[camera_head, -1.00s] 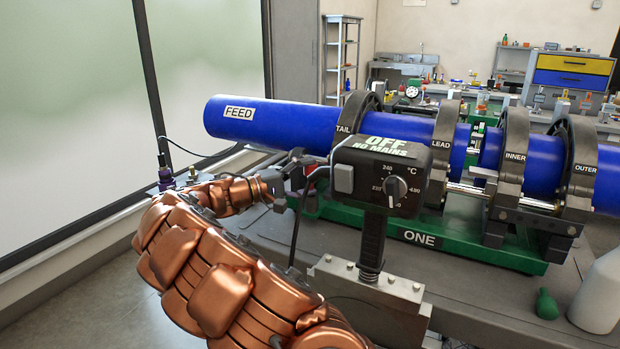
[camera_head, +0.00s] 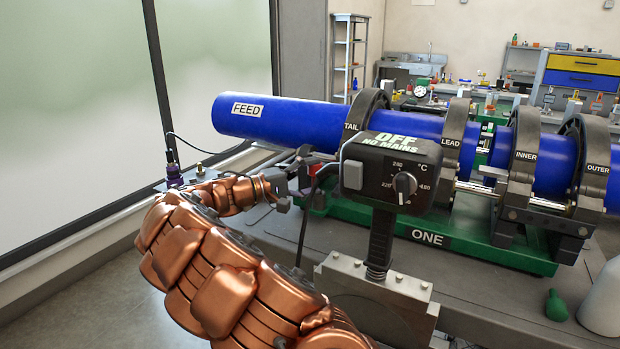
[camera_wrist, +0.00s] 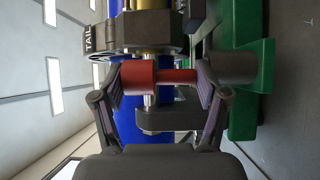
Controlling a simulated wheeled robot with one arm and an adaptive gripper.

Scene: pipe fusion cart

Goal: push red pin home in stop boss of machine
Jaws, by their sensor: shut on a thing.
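In the wrist view, the red pin (camera_wrist: 139,77) lies sideways in the picture, with its thick head at left and a thinner shank running right towards the grey stop boss (camera_wrist: 240,67) on the green machine base. My gripper (camera_wrist: 162,77) spans the pin lengthwise. Its left finger is against the head and its right finger is at the shank end, beside the boss. Part of the shank shows between head and right finger. In the head view, my gripper (camera_head: 298,178) is left of the black control box, and the pin is mostly hidden there.
The black OFF control box (camera_head: 390,172) stands close to the right of my gripper. The blue pipe (camera_head: 285,120) runs above it through the TAIL clamp (camera_head: 362,112). The green machine base (camera_head: 480,247) sits on the grey bench. Open floor lies at left.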

